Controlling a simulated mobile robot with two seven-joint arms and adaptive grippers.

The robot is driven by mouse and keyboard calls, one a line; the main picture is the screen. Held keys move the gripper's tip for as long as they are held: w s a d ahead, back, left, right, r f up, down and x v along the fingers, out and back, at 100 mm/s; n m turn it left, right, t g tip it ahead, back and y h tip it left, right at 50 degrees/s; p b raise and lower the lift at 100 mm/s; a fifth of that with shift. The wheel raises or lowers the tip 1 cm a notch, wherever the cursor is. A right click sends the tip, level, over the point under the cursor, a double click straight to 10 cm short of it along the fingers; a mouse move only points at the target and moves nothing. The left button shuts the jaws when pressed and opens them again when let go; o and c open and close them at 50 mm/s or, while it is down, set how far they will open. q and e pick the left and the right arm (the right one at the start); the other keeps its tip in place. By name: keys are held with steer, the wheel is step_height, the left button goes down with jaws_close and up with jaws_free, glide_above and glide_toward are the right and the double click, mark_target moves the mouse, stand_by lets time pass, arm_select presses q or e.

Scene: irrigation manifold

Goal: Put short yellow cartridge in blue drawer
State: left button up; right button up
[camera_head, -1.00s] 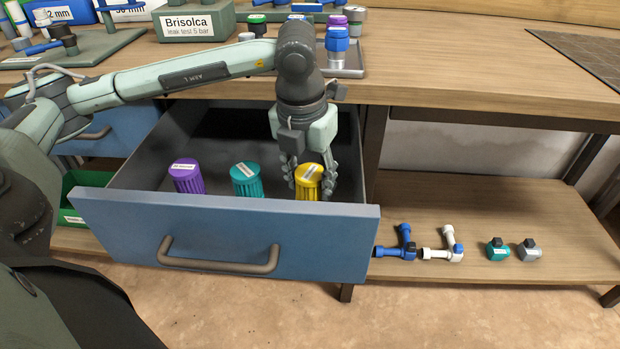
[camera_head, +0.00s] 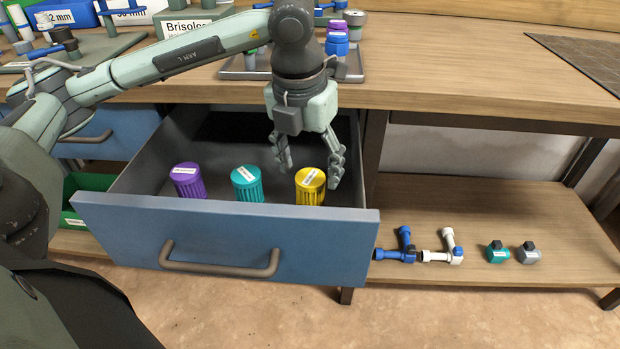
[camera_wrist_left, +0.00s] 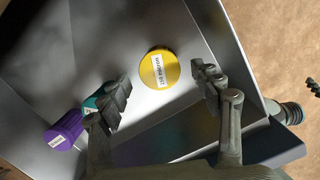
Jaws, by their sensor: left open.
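The short yellow cartridge (camera_head: 310,187) stands upright inside the open blue drawer (camera_head: 222,240), near its right front corner. It also shows in the left wrist view (camera_wrist_left: 158,69), with a white label on its round top. My left gripper (camera_head: 311,176) is open above and just behind the cartridge, its fingers spread to either side and apart from it. In the left wrist view the gripper (camera_wrist_left: 168,92) has the yellow cap between its spread fingers. My right gripper is not in view.
A teal cartridge (camera_head: 247,184) and a purple cartridge (camera_head: 188,181) stand in the drawer to the left. A metal tray (camera_head: 352,70) with parts sits on the bench above. Several fittings, including a white one (camera_head: 443,248), lie on the lower shelf.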

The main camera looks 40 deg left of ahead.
mark_target(305, 184)
arm_select(q)
step_height(305, 184, up, 8)
steer(key=s, duration=0.1)
steer(key=shift+f+p, duration=0.2)
steer(key=shift+p, duration=0.15)
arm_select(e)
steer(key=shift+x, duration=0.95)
arm_select(q)
steer(key=shift+s+d, duration=0.1)
steer(key=shift+d, duration=0.05)
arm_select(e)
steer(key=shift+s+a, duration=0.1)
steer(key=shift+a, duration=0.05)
